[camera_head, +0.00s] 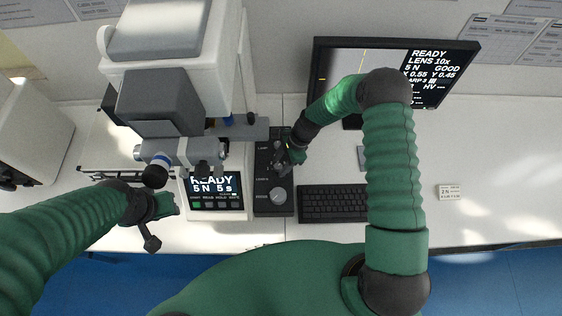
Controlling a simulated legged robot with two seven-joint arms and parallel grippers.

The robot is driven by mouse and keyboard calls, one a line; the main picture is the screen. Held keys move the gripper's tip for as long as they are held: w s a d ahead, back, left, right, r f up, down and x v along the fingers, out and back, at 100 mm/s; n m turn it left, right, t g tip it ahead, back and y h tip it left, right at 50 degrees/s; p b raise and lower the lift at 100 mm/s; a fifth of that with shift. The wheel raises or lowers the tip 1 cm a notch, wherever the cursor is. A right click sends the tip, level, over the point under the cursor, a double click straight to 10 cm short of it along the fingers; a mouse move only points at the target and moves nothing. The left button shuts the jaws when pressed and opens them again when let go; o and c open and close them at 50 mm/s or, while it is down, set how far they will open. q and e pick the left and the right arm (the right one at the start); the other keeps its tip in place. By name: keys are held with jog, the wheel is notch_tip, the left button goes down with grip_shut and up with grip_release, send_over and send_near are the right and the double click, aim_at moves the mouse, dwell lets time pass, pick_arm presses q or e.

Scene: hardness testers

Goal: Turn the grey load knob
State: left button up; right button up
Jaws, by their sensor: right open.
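A black control panel (262,207) stands on the bench beside the tester. A round grey knob (278,195) sits near its front end; the panel's labels are too small to read surely. My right gripper (284,167) is open over the middle of the panel, just behind this knob. It hides that part of the panel, and whether it touches anything there is unclear. My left gripper (156,225) hangs in front of the tester, left of the small display; its fingers are hard to make out. The white and grey hardness tester (165,50) stands at the back left.
A small display (214,187) reading READY 5 N 5 s lies left of the panel. A black keyboard (335,204) lies right of it, below my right arm. A monitor (440,65) stands behind. The bench at the right is mostly clear around a small label card (448,192).

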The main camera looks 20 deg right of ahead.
jog(key=shift+a, duration=0.4)
jog(key=c, duration=0.4)
jog(key=shift+c, duration=1.2)
jog(key=shift+r, duration=0.1)
grip_shut()
pick_arm(q)
jog(key=shift+a+f, duration=0.1)
jog(key=shift+a, duration=0.3)
pick_arm(e)
jog(key=shift+d, duration=0.15)
pick_arm(q)
jog(key=shift+a+f, duration=0.1)
